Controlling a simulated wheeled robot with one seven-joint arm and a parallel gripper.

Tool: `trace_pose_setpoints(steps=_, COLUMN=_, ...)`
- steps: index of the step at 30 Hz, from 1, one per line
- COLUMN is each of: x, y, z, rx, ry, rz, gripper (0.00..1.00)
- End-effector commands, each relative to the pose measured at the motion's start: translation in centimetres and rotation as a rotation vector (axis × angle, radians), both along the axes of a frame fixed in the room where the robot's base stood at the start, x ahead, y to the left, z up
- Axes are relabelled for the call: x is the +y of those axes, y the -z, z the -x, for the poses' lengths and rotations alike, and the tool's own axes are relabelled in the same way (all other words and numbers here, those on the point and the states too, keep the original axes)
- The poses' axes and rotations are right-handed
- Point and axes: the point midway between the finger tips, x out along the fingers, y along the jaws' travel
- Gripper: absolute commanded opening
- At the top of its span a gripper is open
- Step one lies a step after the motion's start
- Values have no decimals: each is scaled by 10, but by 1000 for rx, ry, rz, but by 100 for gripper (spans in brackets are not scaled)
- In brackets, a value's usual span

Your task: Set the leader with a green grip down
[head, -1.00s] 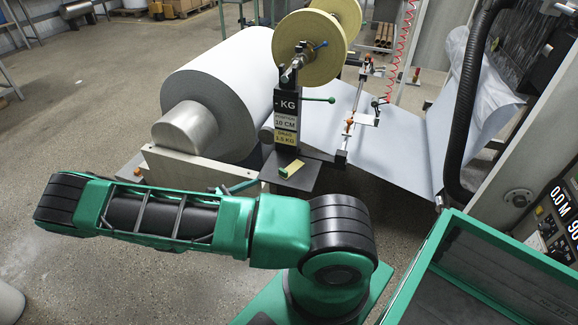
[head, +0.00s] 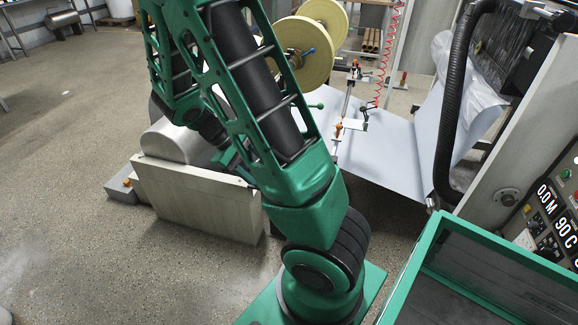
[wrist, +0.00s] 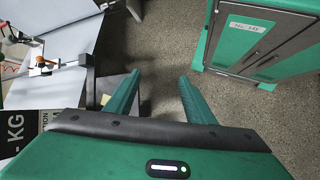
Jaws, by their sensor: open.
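My gripper (wrist: 160,92) is open in the wrist view, with its two green fingers wide apart and bare floor between them. A small pale yellow-green piece (wrist: 105,99) shows on the dark shelf (wrist: 116,82), just left of the left finger. It looks like the leader with the green grip, but the finger partly covers it and I cannot make out its grip. Nothing shows held between the fingers. In the head view my arm hides the shelf, the leader and most of my gripper.
The KG sign stand (wrist: 18,135) is at the lower left of the wrist view. A white sheet (head: 385,155) slopes down behind my arm. A yellow tape reel (head: 308,50) is above it. A green cabinet (wrist: 262,42) stands to the right, with open floor between.

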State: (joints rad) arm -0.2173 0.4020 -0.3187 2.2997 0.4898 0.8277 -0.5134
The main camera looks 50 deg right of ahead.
Motion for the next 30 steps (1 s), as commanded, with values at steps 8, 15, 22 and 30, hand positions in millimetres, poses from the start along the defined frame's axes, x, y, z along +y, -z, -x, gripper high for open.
trace_pose_setpoints(steps=8, x=7, y=-55, z=40, rx=-192, ry=223, rz=-102, gripper=49)
trace_pose_setpoints(steps=15, x=18, y=-95, z=79, rx=-345, ry=397, rz=-171, gripper=49)
trace_pose_setpoints(steps=22, x=32, y=-124, z=118, rx=-482, ry=543, rz=-222, gripper=49)
trace_pose_setpoints(steps=30, x=47, y=-139, z=145, rx=-573, ry=638, rz=-249, gripper=49)
